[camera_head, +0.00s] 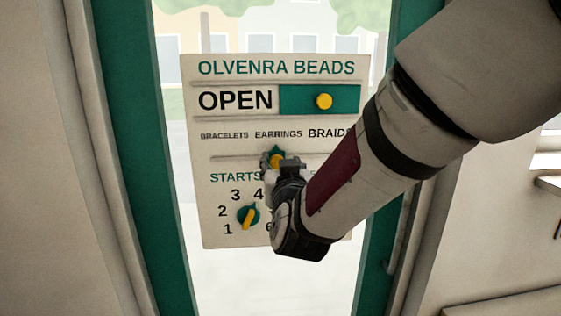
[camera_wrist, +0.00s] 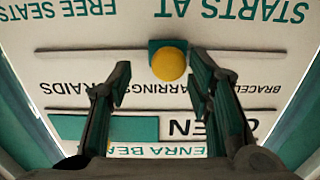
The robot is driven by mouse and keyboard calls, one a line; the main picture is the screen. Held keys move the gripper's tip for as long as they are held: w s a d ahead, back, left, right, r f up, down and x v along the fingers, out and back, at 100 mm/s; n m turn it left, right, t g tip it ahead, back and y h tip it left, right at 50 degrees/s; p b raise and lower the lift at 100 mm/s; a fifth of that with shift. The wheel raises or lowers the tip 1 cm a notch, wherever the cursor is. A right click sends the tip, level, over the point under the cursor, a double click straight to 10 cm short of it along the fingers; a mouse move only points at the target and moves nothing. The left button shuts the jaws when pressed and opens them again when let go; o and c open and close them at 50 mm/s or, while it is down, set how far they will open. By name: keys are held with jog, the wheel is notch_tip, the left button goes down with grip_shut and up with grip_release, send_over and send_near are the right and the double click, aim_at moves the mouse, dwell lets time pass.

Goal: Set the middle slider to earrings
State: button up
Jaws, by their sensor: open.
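The sign board (camera_head: 230,160) hangs on the glass door and has a middle row reading BRACELETS, EARRINGS, BRAIDS. The middle slider is a teal piece with a round yellow knob (camera_head: 276,161), partly hidden by my gripper (camera_head: 284,166) in the head view. Its teal tip stands below the word EARRINGS. The wrist view is upside down and shows the yellow knob (camera_wrist: 168,65) near the middle of its track, in line with EARRINGS. My gripper (camera_wrist: 161,80) is open and empty, its fingers apart on either side of the knob's line. I cannot tell whether they touch it.
Above is a teal slider with a yellow knob (camera_head: 323,101) beside the word OPEN. Below is a dial (camera_head: 248,216) with a yellow pointer among numbers. My arm hides the board's lower right. Teal door frame (camera_head: 125,150) stands on both sides.

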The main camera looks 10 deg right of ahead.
jog(key=shift+s, duration=2.3)
jog(key=s+d+f+g, duration=0.1)
jog(key=s+d+g, duration=0.3)
jog(key=s, duration=0.5)
jog(key=s+d+f+g, duration=0.2)
jog(key=s+d+g, duration=0.2)
jog(key=s, duration=0.5)
jog(key=s+d+f+g, duration=0.2)
jog(key=s+d+g, duration=0.2)
jog(key=s, duration=0.5)
jog(key=shift+s+d+f+g, duration=0.25)
jog(key=shift+d+g, duration=0.05)
jog(key=shift+g, duration=0.1)
jog(key=shift+c, duration=0.6)
